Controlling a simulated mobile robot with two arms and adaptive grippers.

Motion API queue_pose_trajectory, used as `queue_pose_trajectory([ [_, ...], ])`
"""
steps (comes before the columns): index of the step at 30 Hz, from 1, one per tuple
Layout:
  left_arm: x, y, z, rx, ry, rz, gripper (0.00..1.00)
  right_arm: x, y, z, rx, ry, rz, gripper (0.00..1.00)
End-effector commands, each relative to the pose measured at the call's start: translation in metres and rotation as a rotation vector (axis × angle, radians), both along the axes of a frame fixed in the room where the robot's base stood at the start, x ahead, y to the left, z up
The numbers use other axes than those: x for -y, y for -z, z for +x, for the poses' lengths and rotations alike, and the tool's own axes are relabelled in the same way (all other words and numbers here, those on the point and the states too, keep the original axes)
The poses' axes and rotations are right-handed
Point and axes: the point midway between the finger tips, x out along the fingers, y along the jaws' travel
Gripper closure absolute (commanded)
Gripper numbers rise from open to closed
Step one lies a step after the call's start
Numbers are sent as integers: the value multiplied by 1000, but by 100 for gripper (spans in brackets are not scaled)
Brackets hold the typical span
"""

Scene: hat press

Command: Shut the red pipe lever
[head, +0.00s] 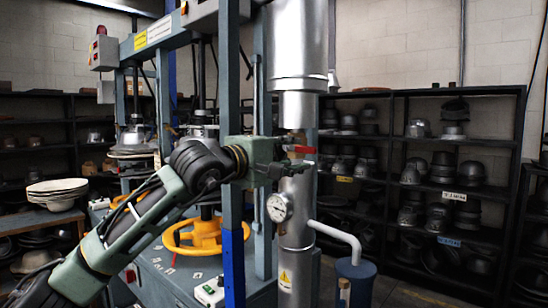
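The red pipe lever (303,149) is a small red handle on the upright silver pipe (297,205), a little above the round gauge. It looks roughly level and crosses the front of the pipe. My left gripper (294,168) is in front of the pipe, just below and beside the lever. Its fingers are small and dark against the pipe, so I cannot tell whether they are open or touch the lever. The lever's left end and its joint are partly hidden by the gripper. My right gripper is out of view.
A round gauge (279,207) sits on the pipe below my gripper, with a bent side pipe (337,236) at right. A blue-grey press post (231,250) stands close to my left arm. A yellow handwheel (204,238) is below. Shelves (455,90) with hat moulds line the back.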

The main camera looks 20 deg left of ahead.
Motion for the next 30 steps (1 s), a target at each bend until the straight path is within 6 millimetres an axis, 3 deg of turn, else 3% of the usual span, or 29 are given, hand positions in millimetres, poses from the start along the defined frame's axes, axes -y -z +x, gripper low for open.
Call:
queue_pose_trajectory([
  [6,-16,1,-44,0,-2,3,67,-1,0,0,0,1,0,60],
  [12,-24,1,-65,-2,-1,2,67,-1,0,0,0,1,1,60],
  [30,-23,6,-66,-15,9,-16,67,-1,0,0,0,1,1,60],
])
